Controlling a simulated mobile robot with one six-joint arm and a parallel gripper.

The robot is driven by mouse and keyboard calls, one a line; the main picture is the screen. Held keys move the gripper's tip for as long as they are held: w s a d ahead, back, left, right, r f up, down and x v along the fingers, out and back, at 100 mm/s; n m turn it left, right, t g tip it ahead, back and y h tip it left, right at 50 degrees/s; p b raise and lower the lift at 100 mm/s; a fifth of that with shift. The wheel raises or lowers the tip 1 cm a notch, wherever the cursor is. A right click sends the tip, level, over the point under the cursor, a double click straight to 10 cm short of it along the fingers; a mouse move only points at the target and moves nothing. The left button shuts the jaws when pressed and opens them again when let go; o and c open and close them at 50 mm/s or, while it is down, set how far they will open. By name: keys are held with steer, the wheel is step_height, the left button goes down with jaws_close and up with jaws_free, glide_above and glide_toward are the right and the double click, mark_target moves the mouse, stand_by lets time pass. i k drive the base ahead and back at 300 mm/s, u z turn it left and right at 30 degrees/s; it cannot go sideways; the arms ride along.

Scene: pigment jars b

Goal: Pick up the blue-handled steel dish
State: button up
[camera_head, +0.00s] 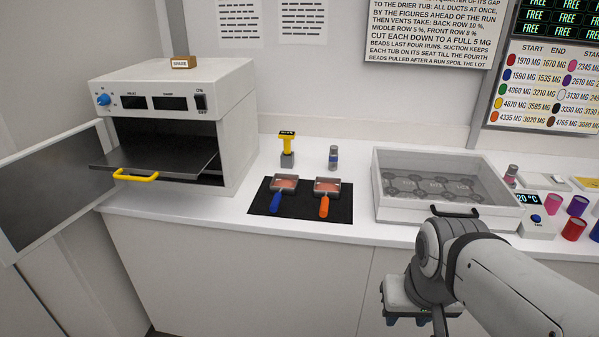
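The blue-handled steel dish (284,183) lies on a black mat (263,208) on the white counter. Its blue handle (275,202) points toward the counter's front edge, and the dish holds a pinkish-orange material. A similar steel dish with an orange handle (326,187) lies just to its right on the same mat. My gripper (405,318) hangs low at the right, in front of the counter, pointing down and apart from both dishes. Its fingertips are small and partly cut off by the lower frame edge, so its opening is unclear.
An oven (235,115) with its door (50,180) open and a shelf pulled out stands left. A yellow-topped tool (287,150) and a small vial (333,158) stand behind the mat. A clear-lidded box (390,208) sits right of it, with coloured jars (573,229) farther right.

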mark_target(282, 183)
steer(key=u, duration=0.05)
steer(key=i, duration=1)
steer(key=z, duration=0.05)
